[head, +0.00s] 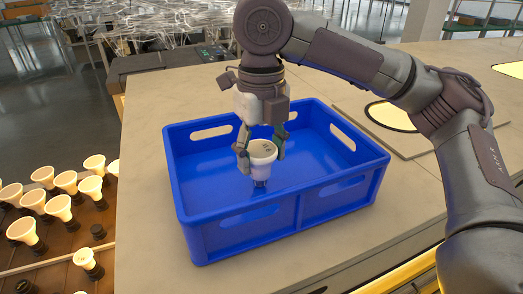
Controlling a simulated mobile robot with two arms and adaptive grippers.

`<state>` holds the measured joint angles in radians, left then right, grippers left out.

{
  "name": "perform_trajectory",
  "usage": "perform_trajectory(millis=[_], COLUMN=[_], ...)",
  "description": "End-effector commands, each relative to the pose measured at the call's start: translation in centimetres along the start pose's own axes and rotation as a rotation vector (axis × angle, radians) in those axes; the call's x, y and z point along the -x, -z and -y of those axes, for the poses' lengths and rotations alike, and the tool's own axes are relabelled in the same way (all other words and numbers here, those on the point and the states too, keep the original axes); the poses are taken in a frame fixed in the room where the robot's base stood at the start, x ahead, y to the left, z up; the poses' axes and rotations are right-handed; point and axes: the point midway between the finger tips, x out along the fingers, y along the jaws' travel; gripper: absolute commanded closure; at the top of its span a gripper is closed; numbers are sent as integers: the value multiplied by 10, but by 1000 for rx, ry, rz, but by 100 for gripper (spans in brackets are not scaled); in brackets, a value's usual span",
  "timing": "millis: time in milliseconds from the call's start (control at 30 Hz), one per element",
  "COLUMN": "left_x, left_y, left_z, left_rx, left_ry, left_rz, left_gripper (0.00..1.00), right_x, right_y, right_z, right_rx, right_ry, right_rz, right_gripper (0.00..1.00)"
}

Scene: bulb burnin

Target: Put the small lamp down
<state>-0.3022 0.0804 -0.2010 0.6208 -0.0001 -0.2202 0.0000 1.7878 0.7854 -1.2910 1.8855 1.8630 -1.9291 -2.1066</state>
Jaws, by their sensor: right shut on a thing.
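My right gripper (261,152) is shut on a small white lamp (263,150). The lamp is within the outline of the blue crate (245,236), its pale round face up and its narrow end pointing down. A dark shape shows under the lamp against the crate floor; I cannot tell whether the lamp touches the floor. The rest of the visible crate floor is bare. My left gripper is not in view.
The crate stands on a beige worktop (150,215). At left, a brown rack (60,248) holds several lamps (58,208).

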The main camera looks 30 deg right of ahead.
Motion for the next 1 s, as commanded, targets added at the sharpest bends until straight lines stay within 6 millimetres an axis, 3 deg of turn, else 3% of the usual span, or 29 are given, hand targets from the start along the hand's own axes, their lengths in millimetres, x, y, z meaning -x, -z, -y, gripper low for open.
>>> perform_trajectory(millis=[200, 233, 367, 767, 933, 1000], left_x=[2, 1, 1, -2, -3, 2], left_y=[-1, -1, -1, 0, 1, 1], left_z=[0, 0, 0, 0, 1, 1], left_rx=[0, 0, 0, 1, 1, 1], left_ry=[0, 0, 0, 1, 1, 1], left_rz=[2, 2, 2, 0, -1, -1], left_gripper=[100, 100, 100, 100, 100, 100], right_x=[-3, -3, -3, 1, 27, 47], right_y=[0, 0, 0, 0, -1, 0], right_z=[0, 0, 0, 0, -1, 0], right_rx=[0, 0, 0, 0, 1, 0], right_ry=[0, 0, 0, 0, -1, 1], right_rz=[-1, 0, 0, 2, 3, 5], right_gripper=[76, 37, 16, 16, 16, 16])
